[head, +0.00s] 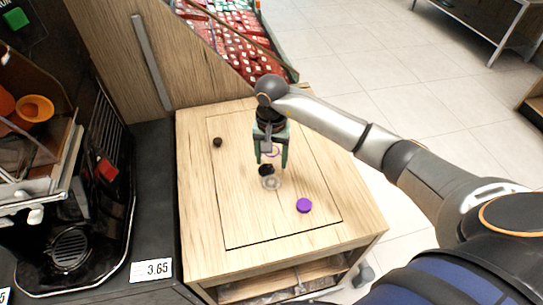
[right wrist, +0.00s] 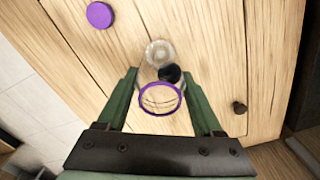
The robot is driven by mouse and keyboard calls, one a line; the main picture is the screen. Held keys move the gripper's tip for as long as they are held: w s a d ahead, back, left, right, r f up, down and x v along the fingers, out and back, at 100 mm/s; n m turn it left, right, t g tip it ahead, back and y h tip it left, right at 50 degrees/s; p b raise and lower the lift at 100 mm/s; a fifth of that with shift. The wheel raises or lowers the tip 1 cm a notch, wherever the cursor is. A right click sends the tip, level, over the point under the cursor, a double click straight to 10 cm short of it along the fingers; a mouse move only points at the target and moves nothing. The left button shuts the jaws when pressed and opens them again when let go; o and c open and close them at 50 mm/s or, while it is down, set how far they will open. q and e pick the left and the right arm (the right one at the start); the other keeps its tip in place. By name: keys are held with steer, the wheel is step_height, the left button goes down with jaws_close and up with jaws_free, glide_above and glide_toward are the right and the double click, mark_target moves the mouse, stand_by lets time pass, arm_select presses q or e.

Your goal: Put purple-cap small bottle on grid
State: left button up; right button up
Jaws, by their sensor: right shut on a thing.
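My right gripper (head: 270,166) is above the wooden counter top, pointing down. Its fingers are closed around a small clear bottle with a purple rim (right wrist: 160,99), which shows between them in the right wrist view. In the head view the purple ring (head: 272,152) is also between the fingers, above the counter. A round purple cap (head: 304,205) lies on the wood to the right; it also shows in the right wrist view (right wrist: 99,15). A round black grid (head: 70,247) is in the base of the black machine at left. My left gripper is not in view.
A clear round item (head: 270,183) with a black part (head: 266,170) is on the wood just below the gripper. A small dark knob (head: 217,142) is at the upper left of the wooden top (head: 240,220). Black machine side walls (head: 112,130) border the grid.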

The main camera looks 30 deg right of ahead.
steer(key=shift+f+b, duration=0.3)
steer(key=shift+b, duration=0.05)
steer(key=o, duration=1.3)
steer(key=shift+r, duration=0.1)
